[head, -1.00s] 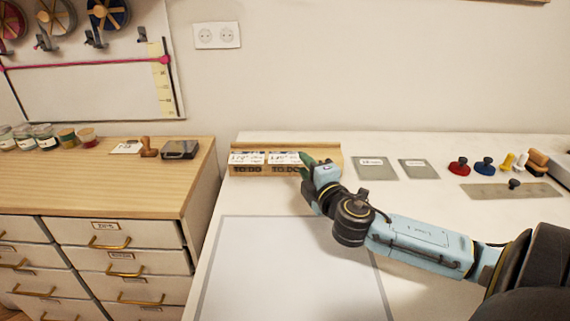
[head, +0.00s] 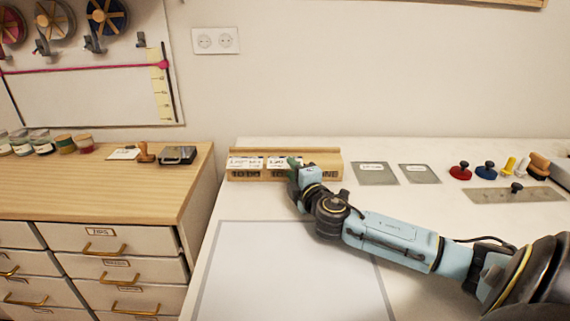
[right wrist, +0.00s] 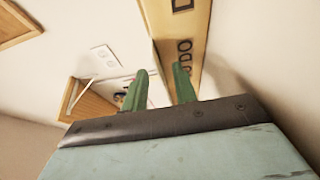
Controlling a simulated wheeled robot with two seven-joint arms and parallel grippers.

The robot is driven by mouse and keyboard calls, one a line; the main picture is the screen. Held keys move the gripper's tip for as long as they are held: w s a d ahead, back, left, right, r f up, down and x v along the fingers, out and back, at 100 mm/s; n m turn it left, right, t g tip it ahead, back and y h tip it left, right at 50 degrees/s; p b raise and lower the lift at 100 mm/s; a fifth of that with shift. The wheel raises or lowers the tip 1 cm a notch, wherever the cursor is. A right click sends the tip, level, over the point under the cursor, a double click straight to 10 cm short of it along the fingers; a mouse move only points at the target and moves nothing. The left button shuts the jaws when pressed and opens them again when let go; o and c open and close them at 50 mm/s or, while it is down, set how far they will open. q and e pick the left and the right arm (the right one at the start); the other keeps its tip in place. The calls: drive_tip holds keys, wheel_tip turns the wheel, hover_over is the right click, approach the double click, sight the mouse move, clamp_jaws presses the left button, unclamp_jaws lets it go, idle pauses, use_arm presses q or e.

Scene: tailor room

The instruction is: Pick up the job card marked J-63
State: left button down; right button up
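Two white job cards stand side by side in a wooden rack (head: 327,168) at the back of the white table. The left card (head: 245,163) and the right card (head: 277,162) carry dark print too blurred to read as J-63. The rack's front reads TO DO on the left and DONE farther right, partly covered by my right gripper. My right gripper (head: 294,162) is at the rack beside the right card. In the right wrist view its green fingers (right wrist: 161,72) stand apart beside the rack's lettered face (right wrist: 183,40). I cannot tell whether a card lies between them. My left gripper is out of view.
Grey plates (head: 376,174) lie right of the rack, with red (head: 460,171) and blue (head: 485,170) knobbed items beyond. A large white mat (head: 285,270) covers the front of the table. A wooden drawer cabinet (head: 110,180) stands left.

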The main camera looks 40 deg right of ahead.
drive_tip(key=shift+w+d, duration=0.15)
drive_tip(key=shift+w, duration=0.2)
clamp_jaws()
drive_tip(key=shift+r, duration=0.15)
